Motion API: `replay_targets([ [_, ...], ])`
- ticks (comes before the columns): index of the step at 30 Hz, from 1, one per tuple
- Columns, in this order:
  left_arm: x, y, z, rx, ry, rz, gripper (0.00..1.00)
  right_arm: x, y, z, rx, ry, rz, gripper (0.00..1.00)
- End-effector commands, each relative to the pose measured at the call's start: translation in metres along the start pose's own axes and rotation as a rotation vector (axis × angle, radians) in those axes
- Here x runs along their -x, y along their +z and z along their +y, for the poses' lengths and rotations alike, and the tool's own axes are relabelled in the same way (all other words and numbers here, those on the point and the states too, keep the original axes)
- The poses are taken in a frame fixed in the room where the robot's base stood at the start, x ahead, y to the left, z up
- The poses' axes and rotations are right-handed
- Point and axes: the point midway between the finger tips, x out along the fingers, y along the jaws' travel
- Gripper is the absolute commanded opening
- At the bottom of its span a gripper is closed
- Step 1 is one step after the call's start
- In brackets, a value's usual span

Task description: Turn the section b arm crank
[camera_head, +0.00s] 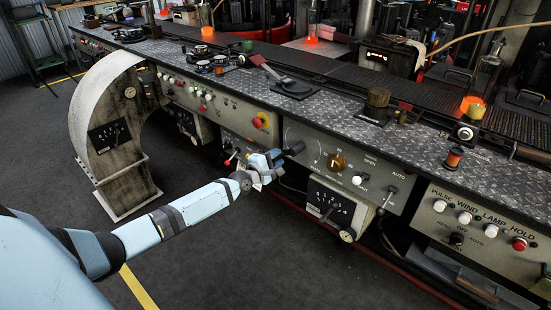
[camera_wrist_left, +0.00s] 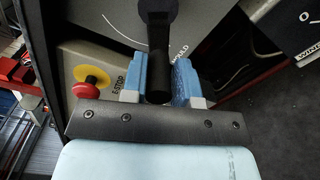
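A black crank handle (camera_wrist_left: 158,60) hangs down from a round black hub (camera_wrist_left: 157,10) on a grey panel in the left wrist view. In the head view the dark handle (camera_head: 295,148) shows at the left side of the middle panel (camera_head: 300,131). My left gripper (camera_head: 277,158) is at this handle. In the wrist view its two blue fingers (camera_wrist_left: 158,82) stand on either side of the handle, with hardly any gap, and appear closed on it. My right gripper is not in view.
A red emergency-stop button on a yellow base (camera_wrist_left: 88,86) sits close left of the fingers in the wrist view. A lever box (camera_head: 330,203) hangs below the middle panel. A curved grey housing (camera_head: 100,130) stands at the left. The floor before the bench is clear.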

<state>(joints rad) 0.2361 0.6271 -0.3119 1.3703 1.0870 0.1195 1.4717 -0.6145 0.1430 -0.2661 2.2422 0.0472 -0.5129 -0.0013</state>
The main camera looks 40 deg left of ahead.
Motion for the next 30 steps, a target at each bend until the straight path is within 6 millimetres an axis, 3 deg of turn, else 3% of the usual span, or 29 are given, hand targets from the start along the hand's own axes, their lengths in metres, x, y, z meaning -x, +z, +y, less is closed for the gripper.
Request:
replay_targets([
  [1,0.000,0.001,-0.001,0.001,-0.002,-0.001,0.39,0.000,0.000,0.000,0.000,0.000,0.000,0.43],
  [3,0.000,0.000,-0.001,0.000,-0.001,0.000,0.48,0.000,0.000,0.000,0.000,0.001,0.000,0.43],
  [14,0.007,0.000,0.000,0.000,-0.001,0.000,0.48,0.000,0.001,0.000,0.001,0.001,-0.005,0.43],
  [17,0.020,0.000,0.001,0.000,-0.002,0.001,0.48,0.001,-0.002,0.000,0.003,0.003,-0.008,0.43],
  [30,0.111,0.001,0.000,0.000,-0.003,0.000,0.48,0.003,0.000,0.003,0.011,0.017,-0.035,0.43],
])
